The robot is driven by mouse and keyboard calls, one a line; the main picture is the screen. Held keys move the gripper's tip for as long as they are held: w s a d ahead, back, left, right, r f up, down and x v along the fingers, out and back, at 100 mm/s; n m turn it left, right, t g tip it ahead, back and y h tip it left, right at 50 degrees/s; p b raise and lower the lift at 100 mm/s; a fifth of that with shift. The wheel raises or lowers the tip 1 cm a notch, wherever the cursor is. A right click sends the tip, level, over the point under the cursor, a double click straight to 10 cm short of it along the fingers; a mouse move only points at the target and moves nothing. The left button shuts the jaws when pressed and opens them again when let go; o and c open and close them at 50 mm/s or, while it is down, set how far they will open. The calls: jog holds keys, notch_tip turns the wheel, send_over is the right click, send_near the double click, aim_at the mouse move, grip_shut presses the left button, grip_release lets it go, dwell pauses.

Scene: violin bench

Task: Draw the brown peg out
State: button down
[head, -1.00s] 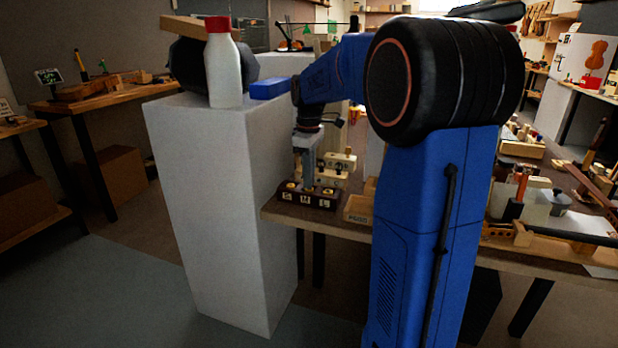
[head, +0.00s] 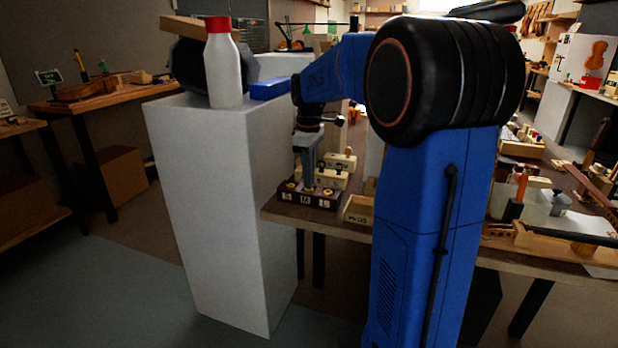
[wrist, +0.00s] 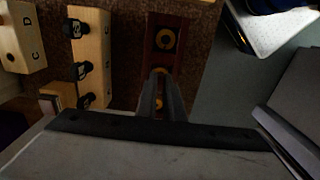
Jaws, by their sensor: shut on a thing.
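A dark brown block (head: 308,201) marked S, M and L stands at the near left corner of the bench, with brass-ringed holes in its top. In the wrist view the block (wrist: 178,60) runs away from me, with one ring in plain sight beyond the fingers. My gripper (head: 307,184) points down over the middle of the block, at the M. In the wrist view my gripper (wrist: 160,80) is shut on the small top of the brown peg (wrist: 160,72). The fingers hide most of the peg, so I cannot tell how deep it sits.
A pale wooden block with black pegs (wrist: 92,55) stands left of the brown block in the wrist view, and another marked C and D (wrist: 22,38) lies beyond it. A white pedestal (head: 215,200) with a red-capped bottle (head: 223,70) stands close left of the bench.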

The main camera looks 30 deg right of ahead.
jog(key=shift+r, duration=0.55)
dwell(0.9)
jog(key=shift+r, duration=1.95)
jog(key=shift+r, duration=0.1)
notch_tip(320, 180, up, 7)
dwell(0.4)
